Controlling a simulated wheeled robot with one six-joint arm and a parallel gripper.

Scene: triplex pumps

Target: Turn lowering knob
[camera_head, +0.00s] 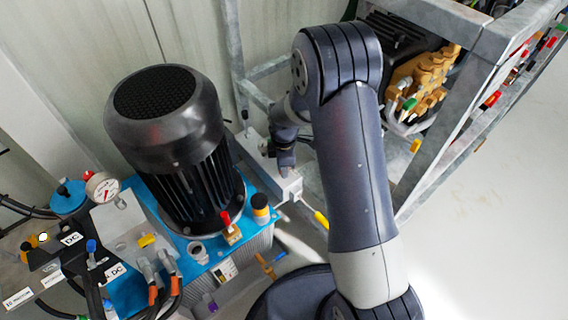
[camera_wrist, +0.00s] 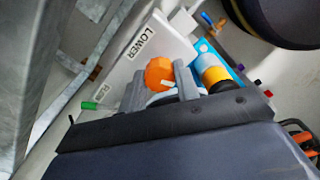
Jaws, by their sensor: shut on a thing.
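The lowering knob (camera_wrist: 160,72) is a faceted orange knob in the wrist view, next to a "LOWER" label (camera_wrist: 142,42) on a pale block (camera_wrist: 168,38). My gripper (camera_wrist: 160,88) has one grey finger on each side of the knob and is shut on it. The near side of the knob is partly hidden by the gripper body. In the head view my gripper (camera_head: 286,160) reaches down at the pale block (camera_head: 288,187), right of the black motor. The knob cannot be made out there.
A black motor (camera_head: 165,140) stands on a blue-topped tank (camera_head: 135,205) with a pressure gauge (camera_head: 103,188), hoses and labelled connectors. A yellow-handled part (camera_head: 320,219) sticks out near the block. A grey metal frame (camera_head: 470,110) stands at right. Pale floor (camera_head: 490,230) is clear.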

